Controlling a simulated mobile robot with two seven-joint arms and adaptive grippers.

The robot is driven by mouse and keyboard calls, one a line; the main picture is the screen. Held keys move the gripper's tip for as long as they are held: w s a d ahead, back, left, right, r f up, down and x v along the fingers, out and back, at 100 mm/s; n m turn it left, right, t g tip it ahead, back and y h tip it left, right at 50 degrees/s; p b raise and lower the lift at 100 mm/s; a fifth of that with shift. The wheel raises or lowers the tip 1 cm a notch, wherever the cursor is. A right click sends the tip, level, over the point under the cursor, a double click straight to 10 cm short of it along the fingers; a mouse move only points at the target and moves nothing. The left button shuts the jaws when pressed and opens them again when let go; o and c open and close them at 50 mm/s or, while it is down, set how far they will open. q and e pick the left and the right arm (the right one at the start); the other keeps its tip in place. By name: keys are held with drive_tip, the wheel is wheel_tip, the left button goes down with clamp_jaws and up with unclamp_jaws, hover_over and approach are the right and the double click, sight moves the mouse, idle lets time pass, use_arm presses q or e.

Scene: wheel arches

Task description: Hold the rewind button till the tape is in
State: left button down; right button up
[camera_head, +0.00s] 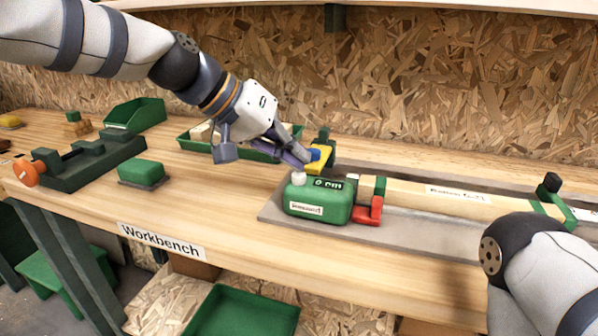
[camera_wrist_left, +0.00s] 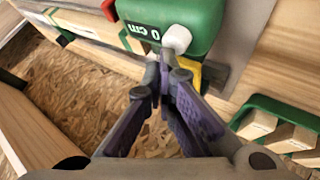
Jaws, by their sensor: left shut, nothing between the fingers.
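The green tape measure (camera_head: 318,201) sits on a grey mat on the workbench; its top display reads "0 cm". A white button (camera_head: 298,178) stands on its top left edge. The red piece (camera_head: 369,212) sits close against its right side, and no tape shows between them. My left gripper (camera_head: 305,159) is shut and empty, just behind and above the button. In the left wrist view, the fingertips (camera_wrist_left: 167,60) are very near the white button (camera_wrist_left: 177,38); I cannot tell whether they touch. My right arm shows at the lower right, its gripper out of view.
A green tray (camera_head: 270,146) with wood pieces is behind my left gripper. A green block (camera_head: 141,173) sits left; bench between is clear.

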use_arm(q)
drive_tip(key=shift+r, duration=0.6)
use_arm(e)
drive_tip(key=shift+w+r, duration=0.2)
drive_tip(key=shift+r, duration=0.05)
